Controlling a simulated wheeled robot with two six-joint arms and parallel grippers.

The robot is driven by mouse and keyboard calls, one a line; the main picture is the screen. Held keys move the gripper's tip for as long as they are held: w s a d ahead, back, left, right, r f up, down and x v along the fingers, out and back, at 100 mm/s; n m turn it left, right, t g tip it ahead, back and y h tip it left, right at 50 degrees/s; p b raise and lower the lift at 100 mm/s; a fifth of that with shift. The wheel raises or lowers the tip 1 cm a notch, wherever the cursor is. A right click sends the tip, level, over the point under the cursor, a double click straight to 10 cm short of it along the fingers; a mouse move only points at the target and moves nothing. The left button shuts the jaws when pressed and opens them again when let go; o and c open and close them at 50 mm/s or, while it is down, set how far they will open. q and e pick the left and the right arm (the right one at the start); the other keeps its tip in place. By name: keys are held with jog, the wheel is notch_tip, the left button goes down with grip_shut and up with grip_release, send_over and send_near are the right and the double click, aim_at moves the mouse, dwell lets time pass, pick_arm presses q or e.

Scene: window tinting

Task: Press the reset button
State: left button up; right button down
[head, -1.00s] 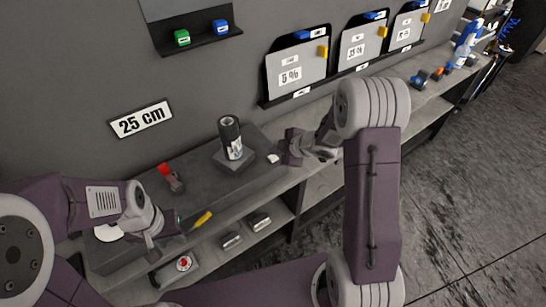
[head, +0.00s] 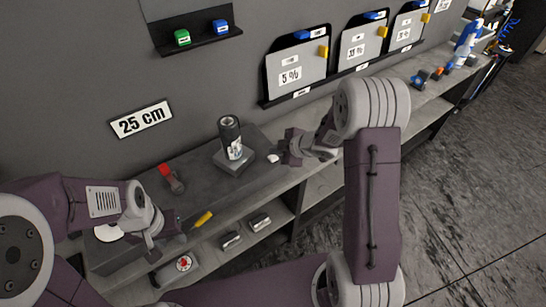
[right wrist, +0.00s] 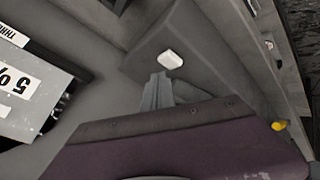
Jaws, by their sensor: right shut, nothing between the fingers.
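A small white rounded button (head: 273,158) sits on the dark raised platform, right of the black canister; I read no label on it. It also shows in the right wrist view as a white button (right wrist: 171,60) on a grey face. My right gripper (head: 284,151) is just right of the button in the head view. In the right wrist view its fingertips (right wrist: 159,76) are together and empty, just below the button in the picture; I cannot tell whether they touch it. My left gripper (head: 172,243) is low at the left, away from the button; its jaws are unclear.
A black canister (head: 230,137) stands on a square block left of the button. A red-topped tool (head: 172,179) and a yellow-handled tool (head: 203,218) lie further left. Labelled panels (head: 297,68) hang on the wall behind. The shelf below holds small boxes (head: 259,222).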

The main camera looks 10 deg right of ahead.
aim_at(275, 159)
jog(key=shift+f, duration=0.4)
jog(key=shift+f+b, duration=0.5)
jog(key=shift+b, duration=0.15)
dwell(0.4)
jog(key=shift+r, duration=0.15)
jog(key=shift+r+p, duration=0.75)
jog(key=shift+p, duration=0.25)
notch_tip(275, 159, up, 5)
jog(key=p, duration=0.5)
jog(key=shift+r, duration=0.1)
